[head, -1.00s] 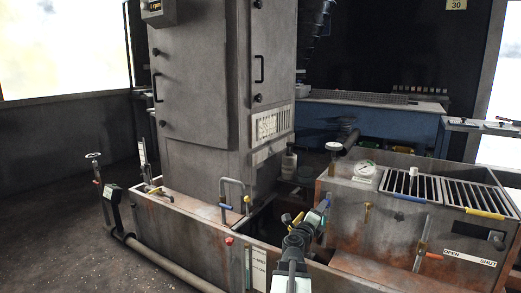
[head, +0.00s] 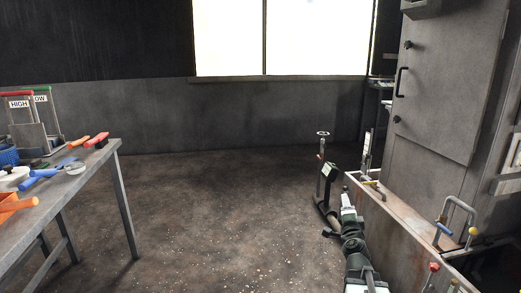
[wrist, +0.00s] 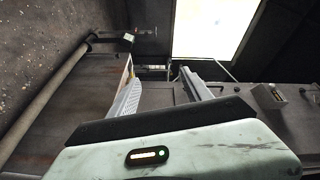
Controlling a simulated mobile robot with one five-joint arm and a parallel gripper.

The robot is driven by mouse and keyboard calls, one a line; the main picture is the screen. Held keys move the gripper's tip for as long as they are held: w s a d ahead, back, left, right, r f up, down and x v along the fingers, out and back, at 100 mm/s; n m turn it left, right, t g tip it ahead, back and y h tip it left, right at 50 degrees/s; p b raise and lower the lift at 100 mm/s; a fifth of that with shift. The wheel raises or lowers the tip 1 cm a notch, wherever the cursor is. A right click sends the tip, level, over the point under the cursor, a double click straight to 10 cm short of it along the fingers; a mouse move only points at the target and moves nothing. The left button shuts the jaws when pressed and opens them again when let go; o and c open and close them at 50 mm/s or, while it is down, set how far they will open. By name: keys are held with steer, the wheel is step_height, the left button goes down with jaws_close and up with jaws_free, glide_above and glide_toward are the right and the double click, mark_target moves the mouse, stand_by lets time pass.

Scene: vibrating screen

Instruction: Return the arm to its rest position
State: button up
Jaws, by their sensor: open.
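My arm (head: 354,245) reaches forward from the bottom edge, right of centre, in the head view. My gripper (head: 346,192) is at its far end, in front of the rusty trough wall. In the wrist view my gripper (wrist: 157,72) shows two pale fingers spread apart with nothing between them. I cannot tell in the head view how far the gripper is from the trough wall.
The tall grey machine (head: 435,110) and its rusty trough (head: 405,229) stand right. A handwheel post (head: 325,160) rises beyond my arm. A workbench (head: 88,178) with several tools is left. The floor (head: 190,210) between is open.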

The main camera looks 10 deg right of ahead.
steer(key=a+f+n+g+y+p, duration=0.1)
steer(key=a+f+n+g+y, duration=0.35)
steer(key=a, duration=0.95)
steer(key=a+f+n+g+y, duration=0.1)
steer(key=a+f+n+y, duration=0.55)
steer(key=a, duration=0.75)
steer(key=s+a+f+n+g+h, duration=0.3)
steer(key=s+f+n+g, duration=0.3)
steer(key=s, duration=0.3)
steer(key=s+d+f+n+g+h, duration=0.1)
steer(key=s+d+f+g, duration=0.15)
steer(key=s, duration=0.25)
steer(key=s+d+f+g+h, duration=0.2)
steer(key=s+d+f, duration=0.1)
steer(key=s+d, duration=0.15)
step_height(320, 180, up, 38)
steer(key=s+g+p, duration=0.1)
steer(key=s+p, duration=0.1)
steer(key=p, duration=3.6)
steer(key=shift+s+a+r+n, duration=0.2)
steer(key=shift+s+a+n, duration=0.1)
steer(key=shift+n, duration=0.1)
